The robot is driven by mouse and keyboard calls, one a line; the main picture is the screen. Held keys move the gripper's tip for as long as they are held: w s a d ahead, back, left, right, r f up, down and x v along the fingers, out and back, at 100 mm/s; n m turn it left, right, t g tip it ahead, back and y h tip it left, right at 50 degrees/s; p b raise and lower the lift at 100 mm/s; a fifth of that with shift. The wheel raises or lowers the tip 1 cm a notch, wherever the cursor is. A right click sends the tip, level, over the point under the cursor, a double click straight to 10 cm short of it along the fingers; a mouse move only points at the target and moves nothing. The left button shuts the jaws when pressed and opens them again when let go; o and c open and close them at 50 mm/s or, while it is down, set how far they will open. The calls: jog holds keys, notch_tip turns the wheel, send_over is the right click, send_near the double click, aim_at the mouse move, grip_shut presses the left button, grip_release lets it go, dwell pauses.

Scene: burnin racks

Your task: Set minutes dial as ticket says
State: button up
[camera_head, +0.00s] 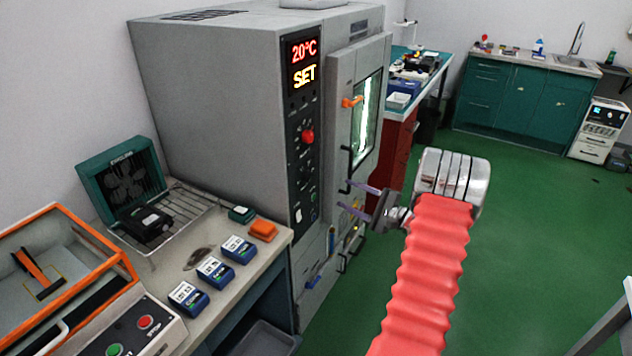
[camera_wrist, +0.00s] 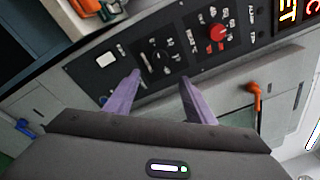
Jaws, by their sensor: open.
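The grey oven's black control panel (camera_head: 300,150) carries a red knob (camera_head: 307,136) and, below it, a smaller black dial. In the wrist view the black dial (camera_wrist: 160,57) lies beyond and between my fingertips, with pale marks around it too small to read. The red knob (camera_wrist: 217,32) is to its upper right. I cannot confirm from its label which dial is for minutes. My gripper (camera_head: 350,196) is open and empty, to the right of the panel; its two purple fingers (camera_wrist: 159,77) point towards the panel. I cannot make out a ticket.
The oven display (camera_head: 304,64) reads 20°C and SET. The oven door has an orange handle (camera_head: 352,101) beside the panel. A bench at left holds several blue units (camera_head: 237,249), an orange block (camera_head: 263,230) and an orange-framed box (camera_head: 60,280). Green floor is clear at right.

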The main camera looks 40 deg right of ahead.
aim_at(312, 178)
jog(key=x, duration=1.3)
jog(key=shift+w, duration=0.2)
jog(key=shift+a, duration=0.1)
jog(key=c, duration=1)
